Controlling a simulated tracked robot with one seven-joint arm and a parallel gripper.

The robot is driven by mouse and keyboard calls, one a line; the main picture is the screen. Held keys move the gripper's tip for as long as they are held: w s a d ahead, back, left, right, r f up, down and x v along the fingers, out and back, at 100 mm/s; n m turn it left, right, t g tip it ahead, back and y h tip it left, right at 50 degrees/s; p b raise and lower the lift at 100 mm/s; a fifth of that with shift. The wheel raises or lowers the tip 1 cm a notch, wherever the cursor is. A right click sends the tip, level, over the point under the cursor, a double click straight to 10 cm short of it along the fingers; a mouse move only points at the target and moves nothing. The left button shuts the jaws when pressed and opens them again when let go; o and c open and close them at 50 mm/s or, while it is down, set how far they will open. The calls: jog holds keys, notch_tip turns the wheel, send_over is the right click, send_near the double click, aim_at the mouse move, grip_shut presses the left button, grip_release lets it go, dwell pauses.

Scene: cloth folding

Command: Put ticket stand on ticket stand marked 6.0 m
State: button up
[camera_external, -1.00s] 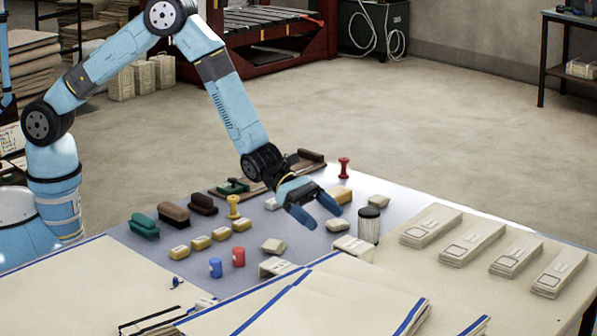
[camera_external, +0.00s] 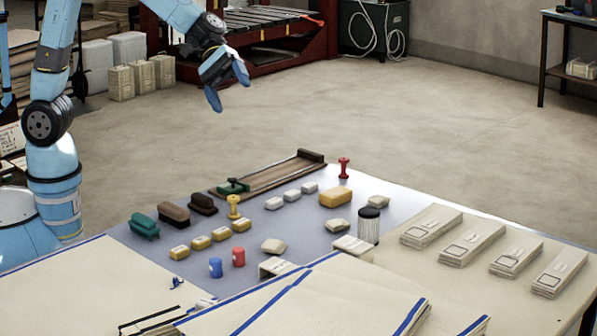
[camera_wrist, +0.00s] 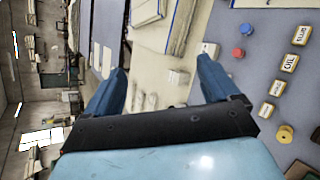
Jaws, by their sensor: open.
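Two pale ticket stands are on the table: one (camera_external: 278,267) near the front middle, and another (camera_external: 352,247) to its right, beside a clear jar. They stand apart from each other. I cannot read a 6.0 m mark on either. My gripper (camera_external: 228,86) is raised high above and behind the table, far from both stands. It is open, with nothing between its blue fingers. In the wrist view my gripper (camera_wrist: 162,68) also shows open and empty. A pale block-like thing (camera_wrist: 209,48) by its right finger may be a ticket stand, but I cannot tell.
Large cloth sheets (camera_external: 340,305) cover the table front. Folded cloth stacks (camera_external: 432,228) lie at the right. The air around my gripper is free.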

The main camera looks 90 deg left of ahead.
jog(key=s+a+r+m+y, duration=0.1)
jog(key=s+a+m+y, duration=0.2)
jog(key=s+a, duration=0.5)
jog(key=s+a+r+m+y, duration=0.2)
jog(key=s+a+m+y, duration=0.2)
jog(key=s+a, duration=0.4)
jog(key=s+a+r+m+t+y, duration=0.1)
jog(key=s+a+r+m+y, duration=0.1)
jog(key=s+a, duration=0.6)
jog(key=s+m+y, duration=0.1)
jog(key=s+m, duration=0.1)
jog(key=s, duration=0.5)
jog(key=shift+s+a+y, duration=0.15)
jog(key=shift+y, duration=0.25)
